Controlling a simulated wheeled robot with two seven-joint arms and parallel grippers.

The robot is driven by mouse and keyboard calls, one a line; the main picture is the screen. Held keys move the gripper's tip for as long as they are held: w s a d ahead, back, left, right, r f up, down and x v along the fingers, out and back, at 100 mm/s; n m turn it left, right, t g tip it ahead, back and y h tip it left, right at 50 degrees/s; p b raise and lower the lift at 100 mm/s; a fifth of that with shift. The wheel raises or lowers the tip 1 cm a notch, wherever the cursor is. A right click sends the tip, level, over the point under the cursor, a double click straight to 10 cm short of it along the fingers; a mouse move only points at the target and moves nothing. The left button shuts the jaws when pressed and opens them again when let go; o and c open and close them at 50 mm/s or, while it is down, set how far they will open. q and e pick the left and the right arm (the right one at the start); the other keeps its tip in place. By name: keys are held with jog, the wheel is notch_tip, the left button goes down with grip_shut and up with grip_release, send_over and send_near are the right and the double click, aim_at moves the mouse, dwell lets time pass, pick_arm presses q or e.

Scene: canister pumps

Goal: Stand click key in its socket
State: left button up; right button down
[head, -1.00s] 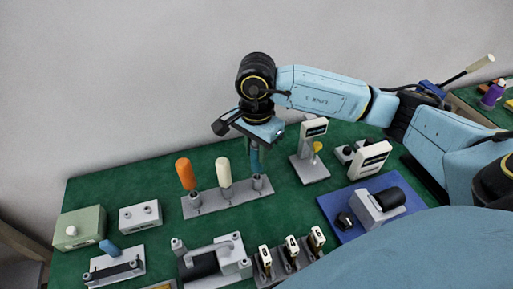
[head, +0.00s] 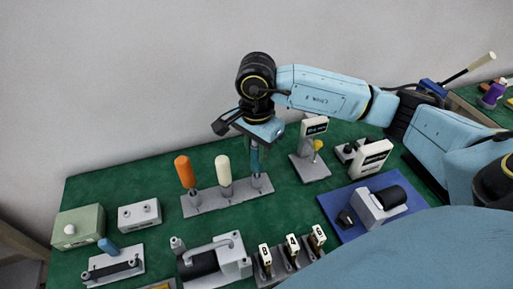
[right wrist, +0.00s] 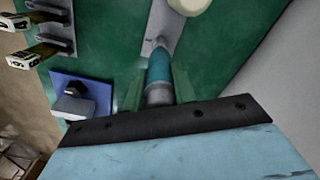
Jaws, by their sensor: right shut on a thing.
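A grey rack (head: 205,203) stands on the green table and holds an orange-handled tool (head: 183,171) and a cream-handled tool (head: 223,169), both upright. A teal-handled tool, which I take to be the click key (head: 255,160), stands upright at the rack's right end. My right gripper (head: 254,143) is above that end, shut on the teal handle. In the right wrist view the teal handle (right wrist: 160,68) lies between the fingers, its far end at the grey rack (right wrist: 157,28). I cannot tell how deep its foot sits in the socket. My left gripper is not in view.
A grey stand with a display (head: 312,150) is right of the rack. A blue mat (head: 345,235) with a grey device lies front right. A pump-like unit (head: 210,262) and labelled blocks (head: 291,245) stand in front. A green box (head: 78,228) is at left.

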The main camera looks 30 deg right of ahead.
dwell(0.4)
jog(key=c, duration=1.1)
grip_release()
jog(key=shift+f, duration=0.1)
jog(key=shift+o, duration=0.2)
notch_tip(320, 180, up, 14)
jog(key=shift+f+p, duration=0.25)
jog(key=shift+p, duration=0.1)
jog(key=shift+s+f, duration=0.1)
